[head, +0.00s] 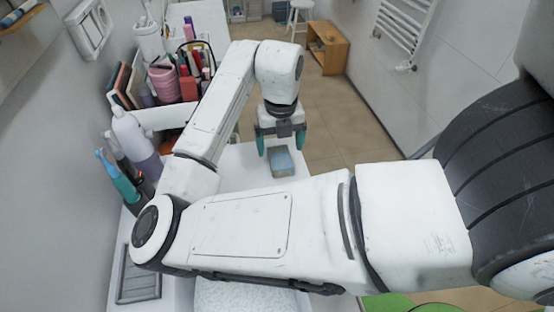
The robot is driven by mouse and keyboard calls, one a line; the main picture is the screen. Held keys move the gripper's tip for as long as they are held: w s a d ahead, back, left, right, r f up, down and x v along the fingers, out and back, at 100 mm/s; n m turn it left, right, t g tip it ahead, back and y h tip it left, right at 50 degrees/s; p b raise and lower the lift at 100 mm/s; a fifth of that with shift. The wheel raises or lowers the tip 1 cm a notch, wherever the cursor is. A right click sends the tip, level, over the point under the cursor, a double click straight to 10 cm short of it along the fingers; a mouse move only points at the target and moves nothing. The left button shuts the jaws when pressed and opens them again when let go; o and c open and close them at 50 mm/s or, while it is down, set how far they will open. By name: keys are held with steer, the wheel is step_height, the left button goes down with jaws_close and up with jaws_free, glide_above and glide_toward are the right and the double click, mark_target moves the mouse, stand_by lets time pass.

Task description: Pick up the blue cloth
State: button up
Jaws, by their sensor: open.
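The gripper is open with nothing between the fingers. I cannot tell the exact height of the fingertips over the cloth.
A white bottle (128,132) and a teal toothbrush (117,178) stand at the left by the wall. Crowded cosmetics and a pink cup (163,82) stand behind them. A grey framed tray (139,284) lies at the front left. The cart's right edge borders open floor.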

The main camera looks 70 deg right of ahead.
mark_target(280, 157)
steer(key=shift+w+d+f+p, duration=0.1)
steer(key=shift+f+p, duration=0.1)
steer(key=shift+f, duration=0.7)
steer(key=shift+s+d+f+p, duration=0.1)
steer(key=shift+f+p, duration=0.15)
steer(key=shift+f, duration=0.65)
steer(key=shift+w+d+f+p, duration=0.1)
steer(key=shift+f+p, duration=0.1)
steer(key=shift+f, duration=0.7)
steer(key=c, duration=1.1)
steer(key=shift+c, duration=0.2)
steer(key=shift+r+b, duration=0.3)
steer(key=shift+r, duration=0.25)
steer(key=s+a+r+b, duration=0.1)
steer(key=s+r, duration=1.1)
steer(key=s, duration=0.1)
steer(key=shift+s+a, duration=0.2)
steer(key=shift+s, duration=0.2)
